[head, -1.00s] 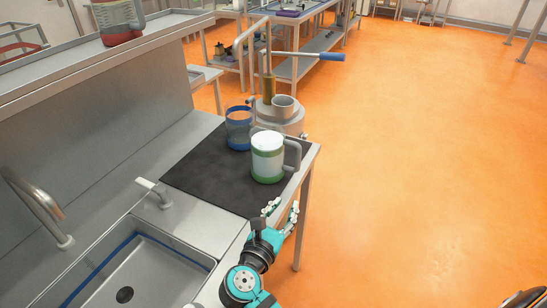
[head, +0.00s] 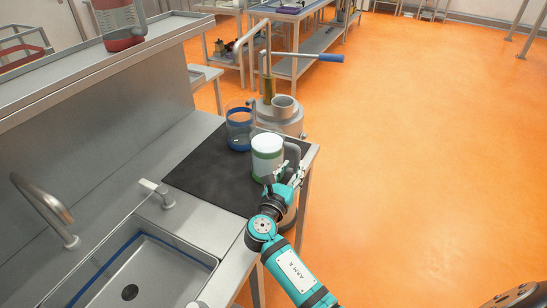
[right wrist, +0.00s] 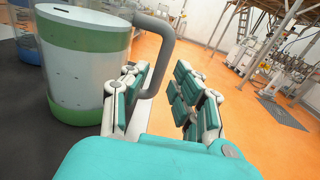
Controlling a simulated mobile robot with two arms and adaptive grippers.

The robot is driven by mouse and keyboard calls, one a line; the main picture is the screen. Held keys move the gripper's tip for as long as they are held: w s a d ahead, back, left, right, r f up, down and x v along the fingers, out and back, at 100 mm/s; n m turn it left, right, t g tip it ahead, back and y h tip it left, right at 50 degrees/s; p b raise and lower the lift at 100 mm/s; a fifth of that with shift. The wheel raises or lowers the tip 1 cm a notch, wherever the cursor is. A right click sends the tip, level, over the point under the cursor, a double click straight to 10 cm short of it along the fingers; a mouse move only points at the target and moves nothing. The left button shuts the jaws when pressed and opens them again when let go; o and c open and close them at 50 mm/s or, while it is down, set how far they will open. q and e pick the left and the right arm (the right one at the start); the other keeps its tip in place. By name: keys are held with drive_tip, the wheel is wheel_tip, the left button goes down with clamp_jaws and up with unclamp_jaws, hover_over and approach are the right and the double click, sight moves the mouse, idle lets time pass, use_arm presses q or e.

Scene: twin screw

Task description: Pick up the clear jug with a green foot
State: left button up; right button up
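The clear jug with a green foot (head: 268,147) stands upright on the dark mat near the counter's right edge. It looks white inside and has a grey handle on its right side. In the right wrist view the jug (right wrist: 88,62) fills the upper left, its handle (right wrist: 160,50) curving down close to the left finger. My right gripper (head: 285,176) is at the jug's near right side, low by the handle. In the wrist view its fingers (right wrist: 160,72) are spread apart with nothing clasped between them.
A clear jug with a blue foot (head: 239,130) stands just behind, to the left. The dark mat (head: 207,172) is otherwise clear. A sink (head: 150,262) lies at the near left. A press with a blue lever (head: 330,58) stands beyond the counter. A red-footed jug (head: 121,40) sits on the shelf.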

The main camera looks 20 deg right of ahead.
sight(296, 161)
drive_tip(key=p+x, duration=0.1)
drive_tip(key=x, duration=0.4)
drive_tip(key=shift+s+f, duration=0.1)
drive_tip(key=shift+a, duration=0.1)
clamp_jaws()
idle(0.4)
